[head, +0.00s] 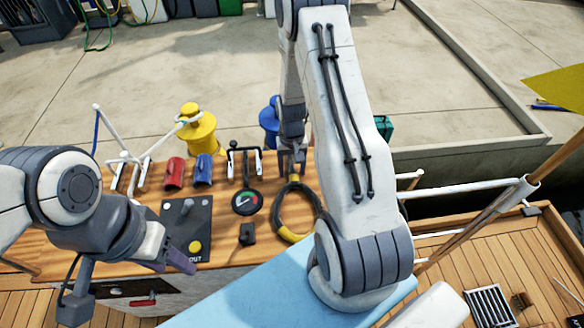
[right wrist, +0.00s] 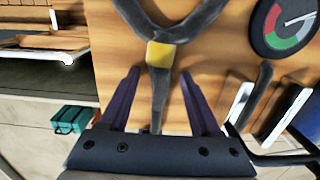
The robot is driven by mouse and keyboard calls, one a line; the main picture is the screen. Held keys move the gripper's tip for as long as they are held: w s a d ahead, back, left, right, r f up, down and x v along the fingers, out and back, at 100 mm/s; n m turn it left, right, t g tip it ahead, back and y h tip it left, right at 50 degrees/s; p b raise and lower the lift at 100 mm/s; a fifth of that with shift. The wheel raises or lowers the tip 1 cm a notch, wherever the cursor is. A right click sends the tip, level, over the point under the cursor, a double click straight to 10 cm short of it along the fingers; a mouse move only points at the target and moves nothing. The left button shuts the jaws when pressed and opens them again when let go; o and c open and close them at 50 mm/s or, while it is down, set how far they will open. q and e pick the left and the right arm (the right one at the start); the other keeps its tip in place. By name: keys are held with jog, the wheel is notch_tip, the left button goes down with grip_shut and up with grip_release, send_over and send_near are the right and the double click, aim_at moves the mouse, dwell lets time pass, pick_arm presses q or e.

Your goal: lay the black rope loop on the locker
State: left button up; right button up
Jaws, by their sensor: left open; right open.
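The black rope loop (head: 266,210) lies on the wooden console, with a yellow stretch at its near side. In the right wrist view the black loop (right wrist: 207,22) has a yellow band where its two sides meet, and a dark tail runs down between my fingers. My right gripper (head: 292,168) is open at the loop's far end; its fingers (right wrist: 163,78) stand either side of the tail, with gaps. My left gripper (head: 183,258) is open and empty over the console's near left edge. A light blue flat top (head: 262,292) in front may be the locker; my right arm hides part of it.
The console carries a round gauge (head: 246,202), a black lever panel (head: 187,225), red (head: 175,172) and blue (head: 203,170) covers, and small levers. Yellow (head: 197,130) and blue bollards stand behind on the dock. A white rail (head: 460,188) runs at right.

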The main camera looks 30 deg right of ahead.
notch_tip(320, 180, up, 12)
jog(key=p, duration=0.2)
jog(key=s+a+r+n, duration=0.1)
jog(key=a+r+n, duration=0.15)
jog(key=a, duration=0.25)
jog(key=a+r+n, duration=0.1)
jog(key=a+r, duration=0.3)
jog(key=a, duration=0.2)
jog(key=s+a+r+n, duration=0.4)
jog(key=s+a, duration=0.3)
jog(key=s, duration=0.3)
jog(key=s+a+r+n, duration=0.3)
jog(key=s+a+n, duration=0.2)
jog(key=s, duration=0.5)
jog(key=shift+a+r+t+y, duration=0.3)
jog(key=shift+a+r+y, duration=0.1)
jog(key=shift+a, duration=0.85)
